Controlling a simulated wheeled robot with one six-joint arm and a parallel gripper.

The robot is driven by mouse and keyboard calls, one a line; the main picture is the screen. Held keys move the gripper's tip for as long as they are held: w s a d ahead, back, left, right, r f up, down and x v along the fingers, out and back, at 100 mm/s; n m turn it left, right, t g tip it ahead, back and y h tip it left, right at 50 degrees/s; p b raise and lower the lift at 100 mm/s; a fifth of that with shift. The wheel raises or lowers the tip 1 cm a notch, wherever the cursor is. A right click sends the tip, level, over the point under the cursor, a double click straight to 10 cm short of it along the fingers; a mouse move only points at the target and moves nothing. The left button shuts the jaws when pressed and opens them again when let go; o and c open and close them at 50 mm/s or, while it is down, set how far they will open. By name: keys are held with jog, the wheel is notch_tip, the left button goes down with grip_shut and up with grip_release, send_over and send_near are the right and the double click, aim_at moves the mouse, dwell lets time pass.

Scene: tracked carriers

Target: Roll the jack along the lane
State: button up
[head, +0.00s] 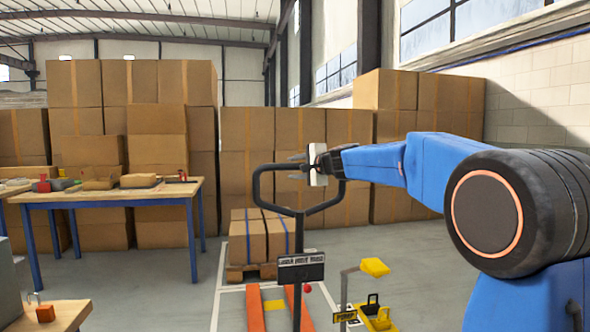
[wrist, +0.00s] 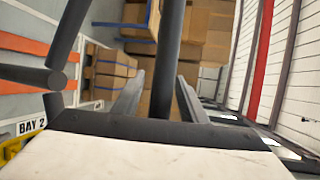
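The jack has a dark looped handle (head: 264,190) on a post, with a dark sign plate (head: 300,268) below. Its orange forks (head: 255,308) lie low on the floor. My gripper (head: 296,167) is at the top bar of the handle, one finger above it and one below. In the wrist view the dark handle bar (wrist: 170,50) runs between the two grey fingers (wrist: 159,95), with gaps on both sides. The gripper is open around the bar. White lines (head: 218,285) mark the lane on the floor; the jack's lower part is cut off.
A pallet (head: 248,272) with strapped cartons stands beyond the jack. Stacked cartons (head: 160,100) line the back. A workbench (head: 110,196) with blue legs is at the left. A yellow pump stand (head: 376,267) is close on the right.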

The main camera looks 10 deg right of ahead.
jog(key=shift+w, duration=0.1)
grip_shut()
